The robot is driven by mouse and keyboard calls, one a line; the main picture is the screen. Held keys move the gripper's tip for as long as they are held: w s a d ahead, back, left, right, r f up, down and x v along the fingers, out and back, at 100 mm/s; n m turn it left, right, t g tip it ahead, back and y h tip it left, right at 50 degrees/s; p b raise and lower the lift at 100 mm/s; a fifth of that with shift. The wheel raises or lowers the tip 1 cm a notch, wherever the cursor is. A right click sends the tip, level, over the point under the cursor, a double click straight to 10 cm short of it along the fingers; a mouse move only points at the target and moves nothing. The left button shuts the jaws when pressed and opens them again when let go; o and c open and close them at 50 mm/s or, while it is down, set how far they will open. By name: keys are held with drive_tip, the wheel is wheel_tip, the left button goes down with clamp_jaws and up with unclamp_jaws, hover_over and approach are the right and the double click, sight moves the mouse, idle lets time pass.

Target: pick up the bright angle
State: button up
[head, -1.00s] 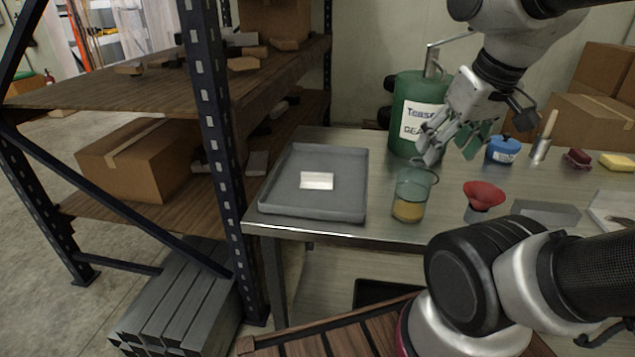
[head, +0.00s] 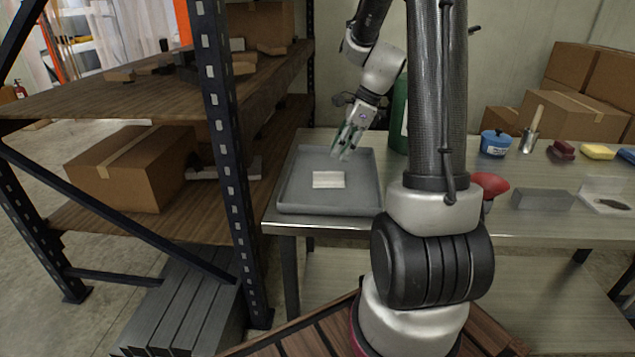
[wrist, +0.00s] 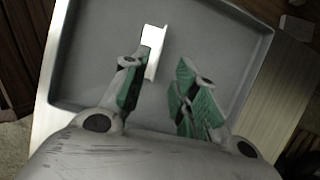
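The bright angle (head: 328,179) is a short, shiny pale metal piece lying in the grey tray (head: 300,206) at the left end of the metal table. My gripper (head: 343,152) is over the tray, above and just beyond the angle. In the wrist view the green-padded fingers (wrist: 160,95) are spread apart with nothing between them. There the angle (wrist: 155,52) shows beyond the left finger, which hides part of it. I see no contact that I can be sure of.
A dark shelf post (head: 222,120) and wooden shelves stand left of the table. The green canister (head: 399,115) is close right of the tray, partly behind my arm. A red funnel (head: 490,183), blue tub (head: 495,143) and grey block (head: 542,199) lie further right.

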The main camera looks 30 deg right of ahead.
sight(329, 180)
drive_tip(key=x, duration=0.6)
drive_tip(key=shift+w+a+f, duration=0.1)
drive_tip(key=shift+a+f, duration=0.2)
drive_tip(key=shift+f, duration=0.2)
drive_tip(key=shift+f, duration=0.25)
clamp_jaws()
